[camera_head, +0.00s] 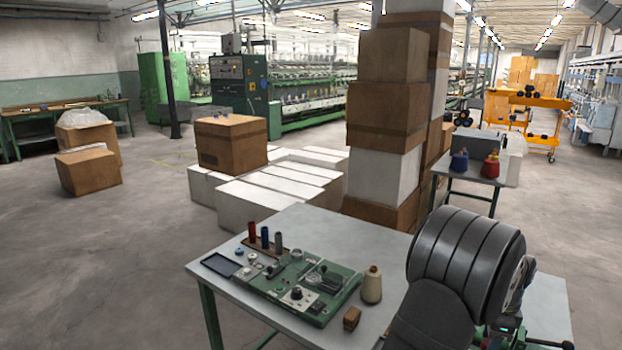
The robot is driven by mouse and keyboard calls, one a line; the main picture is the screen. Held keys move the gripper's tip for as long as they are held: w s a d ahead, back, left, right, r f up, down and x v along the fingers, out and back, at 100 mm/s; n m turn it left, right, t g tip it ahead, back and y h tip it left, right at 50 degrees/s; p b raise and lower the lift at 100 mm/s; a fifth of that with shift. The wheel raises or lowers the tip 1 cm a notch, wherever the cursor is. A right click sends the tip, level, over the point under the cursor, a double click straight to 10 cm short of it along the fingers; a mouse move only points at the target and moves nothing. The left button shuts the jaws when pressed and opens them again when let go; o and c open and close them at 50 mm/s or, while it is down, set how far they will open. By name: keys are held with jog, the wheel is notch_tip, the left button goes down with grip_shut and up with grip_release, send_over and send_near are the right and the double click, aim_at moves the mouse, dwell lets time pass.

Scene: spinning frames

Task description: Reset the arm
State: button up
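A dark grey, ribbed, rounded arm part, which looks like my own arm, fills the lower right of the head view. It stands in front of the right part of the grey-topped table (340,237). No gripper fingers can be made out; the arm's end is hidden or out of the picture. A green device panel (297,292) with knobs lies on the table. A cream thread cone (372,285) stands upright to its right, and a small brown block (351,319) lies in front of the cone.
Red, dark blue and grey spools (265,238) stand at the panel's back edge. A tall stack of boxes (386,117) rises behind the table. A small side table (468,172) holds a blue and a red cone. The table's back middle is bare.

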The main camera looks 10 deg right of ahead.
jog(key=shift+n, duration=1.5)
